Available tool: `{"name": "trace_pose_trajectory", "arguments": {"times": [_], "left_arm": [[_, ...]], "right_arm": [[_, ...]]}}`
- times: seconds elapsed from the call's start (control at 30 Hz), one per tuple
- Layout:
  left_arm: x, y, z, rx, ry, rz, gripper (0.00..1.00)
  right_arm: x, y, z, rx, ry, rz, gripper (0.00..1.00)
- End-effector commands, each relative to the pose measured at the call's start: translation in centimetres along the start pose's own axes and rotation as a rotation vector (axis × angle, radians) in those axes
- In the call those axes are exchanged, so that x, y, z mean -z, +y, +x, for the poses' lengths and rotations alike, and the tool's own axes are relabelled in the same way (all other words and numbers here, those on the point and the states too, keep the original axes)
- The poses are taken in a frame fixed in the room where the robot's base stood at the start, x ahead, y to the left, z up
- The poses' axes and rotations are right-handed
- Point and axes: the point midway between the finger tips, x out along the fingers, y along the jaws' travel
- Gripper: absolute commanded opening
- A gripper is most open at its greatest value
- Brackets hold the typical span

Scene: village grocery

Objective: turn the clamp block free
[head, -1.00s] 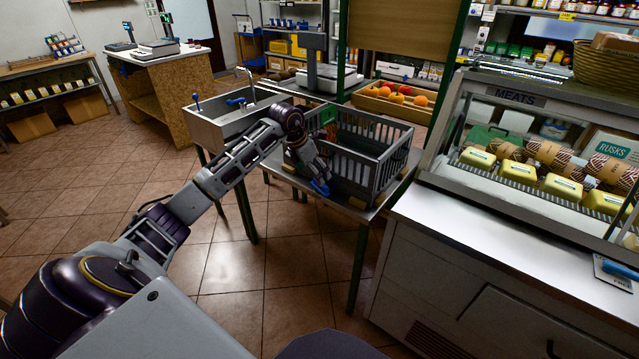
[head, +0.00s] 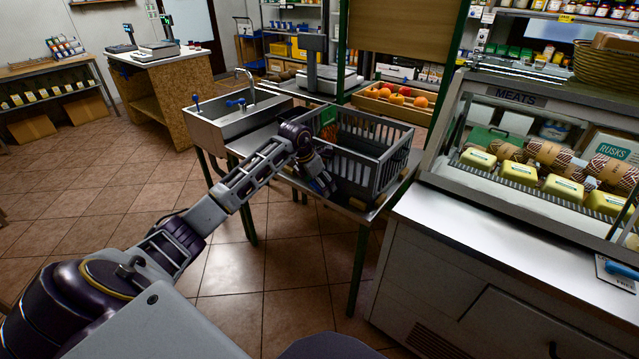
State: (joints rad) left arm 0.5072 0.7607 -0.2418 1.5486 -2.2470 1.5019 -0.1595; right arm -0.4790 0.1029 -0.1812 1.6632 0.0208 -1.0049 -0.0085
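My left gripper (head: 325,184) is at the front left of a grey slatted crate (head: 376,171), low by the front edge of the small metal table (head: 358,209). Its dark fingers point down, and they are too small and dark to tell whether they are open or shut. I cannot make out a clamp block now; the spot at the table's front edge is covered by the gripper. My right gripper is not in view.
A sink (head: 236,120) with a tap and blue handles stands left of the crate. The white-topped meat counter (head: 480,225) is close on the right. Fruit (head: 398,96) lies in a wooden tray behind. Tiled floor is open at left.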

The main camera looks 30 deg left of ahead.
Motion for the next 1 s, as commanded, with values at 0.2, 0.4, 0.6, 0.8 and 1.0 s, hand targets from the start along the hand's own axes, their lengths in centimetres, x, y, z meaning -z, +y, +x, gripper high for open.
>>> {"name": "trace_pose_trajectory", "arguments": {"times": [0.2,0.4,0.6,0.8,1.0], "left_arm": [[0.0,0.0,0.0,0.000,0.000,0.000,0.56],[0.0,0.0,0.0,-0.001,0.000,-0.002,0.44],[-0.1,0.0,-0.1,-0.016,0.002,-0.035,0.44],[-0.3,0.0,-0.1,-0.045,0.002,-0.105,0.44],[-0.5,0.0,0.1,-0.075,0.002,-0.179,0.44]], "right_arm": [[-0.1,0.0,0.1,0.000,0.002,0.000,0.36],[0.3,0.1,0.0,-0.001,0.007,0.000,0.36],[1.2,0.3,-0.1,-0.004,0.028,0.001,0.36],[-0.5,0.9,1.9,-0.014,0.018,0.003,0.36],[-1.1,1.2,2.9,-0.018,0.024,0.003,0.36]]}}
